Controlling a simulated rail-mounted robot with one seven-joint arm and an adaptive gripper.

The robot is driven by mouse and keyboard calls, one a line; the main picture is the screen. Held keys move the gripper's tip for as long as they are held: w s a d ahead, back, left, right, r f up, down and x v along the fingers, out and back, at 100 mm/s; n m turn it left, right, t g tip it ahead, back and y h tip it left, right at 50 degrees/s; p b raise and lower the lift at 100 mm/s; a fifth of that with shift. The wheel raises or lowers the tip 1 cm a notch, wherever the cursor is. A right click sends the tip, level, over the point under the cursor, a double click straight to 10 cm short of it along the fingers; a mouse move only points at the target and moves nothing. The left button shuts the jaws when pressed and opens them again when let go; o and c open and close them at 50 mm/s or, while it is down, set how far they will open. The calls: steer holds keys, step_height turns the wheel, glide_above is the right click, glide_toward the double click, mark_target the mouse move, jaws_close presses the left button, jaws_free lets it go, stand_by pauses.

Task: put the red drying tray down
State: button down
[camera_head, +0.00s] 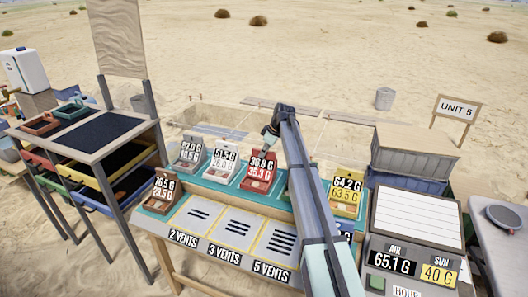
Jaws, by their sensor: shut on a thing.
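The red drying tray (257,184) is at the middle of the teal strip along the back of the sorting table. A card on it reads 36.8 G over 35.3 G. My gripper (268,148) is at the tray's back edge, shut on it; the fingertips are small and partly hidden by the card. The tray looks level. I cannot tell whether it touches the teal surface or hangs just above it.
Grey (188,167), white (219,175), yellow (343,209) and brown (160,206) trays stand around it. My arm crosses the table's right half, partly hiding another card. Vent panels (237,226) lie in front. A shelf rack (88,140) stands left, scales right.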

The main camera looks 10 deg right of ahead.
steer(key=c, duration=1.1)
jaws_free()
steer(key=shift+c, duration=0.2)
steer(key=b+v, duration=0.2)
steer(key=v, duration=1)
steer(key=shift+b, duration=0.3)
steer(key=shift+a+r, duration=0.1)
steer(key=shift+a, duration=0.05)
